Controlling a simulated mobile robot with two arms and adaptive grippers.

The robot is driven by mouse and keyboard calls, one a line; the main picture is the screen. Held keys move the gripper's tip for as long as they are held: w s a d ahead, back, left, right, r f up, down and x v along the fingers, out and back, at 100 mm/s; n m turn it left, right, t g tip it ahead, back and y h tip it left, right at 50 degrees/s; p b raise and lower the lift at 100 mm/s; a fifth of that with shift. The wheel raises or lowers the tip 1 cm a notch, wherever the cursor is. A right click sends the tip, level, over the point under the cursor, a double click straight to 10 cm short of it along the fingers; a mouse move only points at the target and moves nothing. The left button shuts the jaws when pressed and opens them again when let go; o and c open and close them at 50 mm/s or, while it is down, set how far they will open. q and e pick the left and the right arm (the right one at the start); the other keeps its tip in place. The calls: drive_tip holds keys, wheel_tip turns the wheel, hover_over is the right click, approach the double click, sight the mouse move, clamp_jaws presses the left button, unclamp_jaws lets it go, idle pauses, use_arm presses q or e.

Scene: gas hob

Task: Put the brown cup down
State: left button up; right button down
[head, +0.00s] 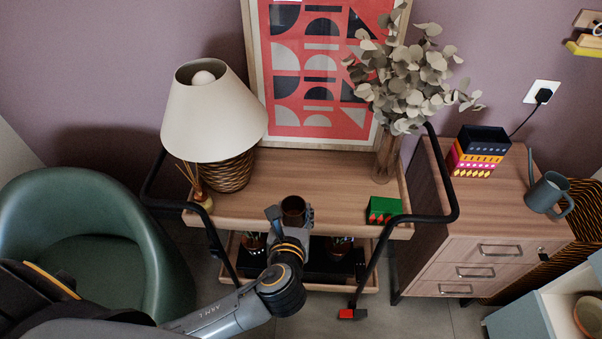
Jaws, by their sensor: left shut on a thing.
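The brown cup (293,205) is upright between the fingers of my left gripper (292,215), with its dark open mouth facing up. The gripper is shut on it. In the head view the cup overlaps the front part of the wooden top shelf of the cart (330,180). I cannot tell whether its base touches the shelf or hangs above it, because the gripper hides its lower part. My right gripper is not in view.
On the shelf stand a lamp (212,110) at left, a reed diffuser (199,190), a green box (383,209) and a leafy vase (388,155) at right. The middle is clear. Black handles (452,185) flank the cart. A green chair (95,240) is at left.

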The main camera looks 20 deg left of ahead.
use_arm(q)
drive_tip(key=shift+w, duration=0.3)
drive_tip(key=w+f, duration=0.3)
drive_tip(key=w, duration=0.1)
drive_tip(key=w+f+b, duration=0.1)
drive_tip(key=w+f, duration=0.2)
drive_tip(key=w, duration=0.1)
drive_tip(key=w+f+b, duration=0.1)
drive_tip(key=w+f, duration=0.2)
drive_tip(key=w, duration=0.2)
drive_tip(key=shift+a+f, duration=0.3)
drive_tip(key=shift+a, duration=0.1)
drive_tip(key=shift+w+f+b, duration=0.2)
drive_tip(key=shift+f+b, duration=0.4)
drive_tip(key=shift+f, duration=1.05)
drive_tip(key=shift+f, duration=0.2)
drive_tip(key=o, duration=1.2)
drive_tip(key=shift+r, duration=0.1)
